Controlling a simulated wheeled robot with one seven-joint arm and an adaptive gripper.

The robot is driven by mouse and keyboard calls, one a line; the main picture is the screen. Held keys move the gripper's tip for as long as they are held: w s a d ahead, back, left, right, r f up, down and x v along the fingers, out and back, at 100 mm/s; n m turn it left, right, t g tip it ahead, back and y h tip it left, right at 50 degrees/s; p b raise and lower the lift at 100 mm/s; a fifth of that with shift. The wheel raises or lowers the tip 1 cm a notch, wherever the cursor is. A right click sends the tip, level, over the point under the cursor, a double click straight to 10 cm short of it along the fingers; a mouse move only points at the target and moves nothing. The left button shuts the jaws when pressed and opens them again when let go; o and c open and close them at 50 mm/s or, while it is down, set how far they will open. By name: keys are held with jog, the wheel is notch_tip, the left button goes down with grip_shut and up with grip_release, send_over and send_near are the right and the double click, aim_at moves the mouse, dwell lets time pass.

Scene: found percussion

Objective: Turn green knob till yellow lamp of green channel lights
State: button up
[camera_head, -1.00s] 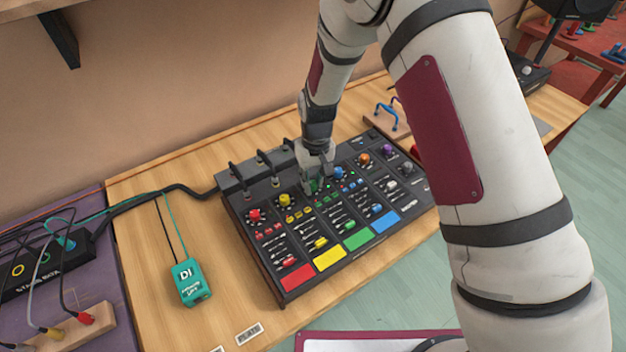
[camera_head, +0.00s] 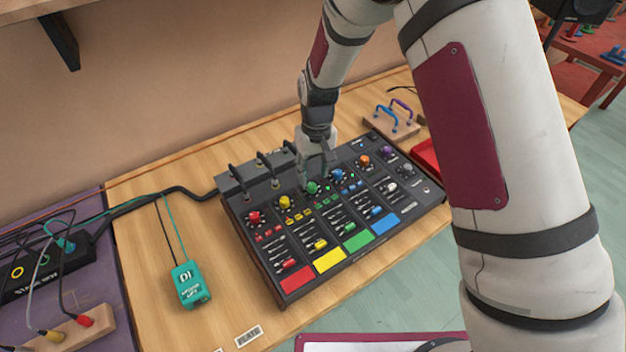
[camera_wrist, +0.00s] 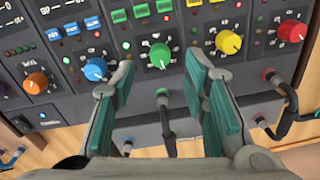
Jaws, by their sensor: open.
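The green knob (camera_head: 313,187) is on the upper part of the black mixer, between the yellow and blue knobs. In the wrist view the green knob (camera_wrist: 160,56) shows whole, with a pale pointer mark. My gripper (camera_wrist: 160,72) is open, its two green-padded fingers apart on either side of the knob's lower edge, with nothing between them. In the head view my gripper (camera_head: 318,172) is just behind the knob. Small lamps sit near the green knob; a green and a red one look lit. I cannot make out a lit yellow lamp.
The yellow knob (camera_wrist: 228,42) and blue knob (camera_wrist: 95,69) flank the green one closely. Cable plugs stand along the mixer's back edge, including a black cable (camera_wrist: 284,107). A teal DI box (camera_head: 189,283) lies on the table to the left.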

notch_tip(320, 180, up, 7)
jog(key=shift+d+r, duration=0.2)
dwell(0.5)
notch_tip(320, 180, up, 11)
jog(key=m+t, duration=0.1)
send_over(316, 185)
jog(key=s+d, duration=0.3)
jog(key=d, duration=0.2)
jog(key=s+d+r+m+t, duration=0.1)
jog(key=s+d+r+t, duration=0.1)
jog(key=s+d+r, duration=0.65)
jog(key=s+d+r+m+t, duration=0.1)
jog(key=s+d+r, duration=0.1)
jog(key=s, duration=0.5)
jog(key=s+d+r+m+t, duration=0.1)
jog(key=s+d+r, duration=0.2)
jog(key=s, duration=0.4)
jog(key=shift+s+d+r+m+t, duration=0.25)
jog(key=shift+d+r+m+t, duration=0.05)
jog(key=shift+r+t, duration=0.15)
